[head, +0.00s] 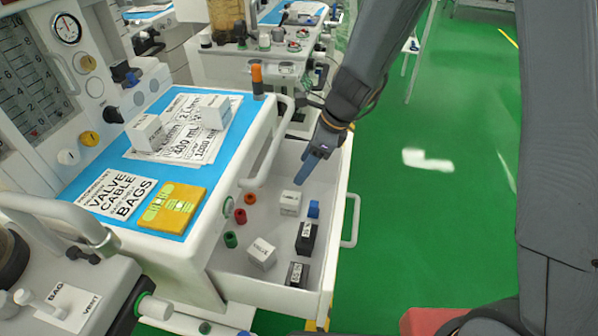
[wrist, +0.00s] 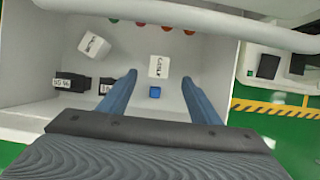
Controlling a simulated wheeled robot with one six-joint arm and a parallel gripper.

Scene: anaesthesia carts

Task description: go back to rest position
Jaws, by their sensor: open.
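My gripper (head: 311,166) reaches in from the upper right in the head view, with its blue fingers over the open drawer (head: 341,190). In the wrist view my gripper (wrist: 158,98) shows two blue fingers spread apart with nothing held between them. A white labelled box (head: 290,203) lies in the drawer just below the fingers; it also shows in the wrist view (wrist: 158,67).
The cart's blue top (head: 170,105) carries white boxes, labels and a yellow pack (head: 171,207). Green floor (head: 430,120) is open to the right.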

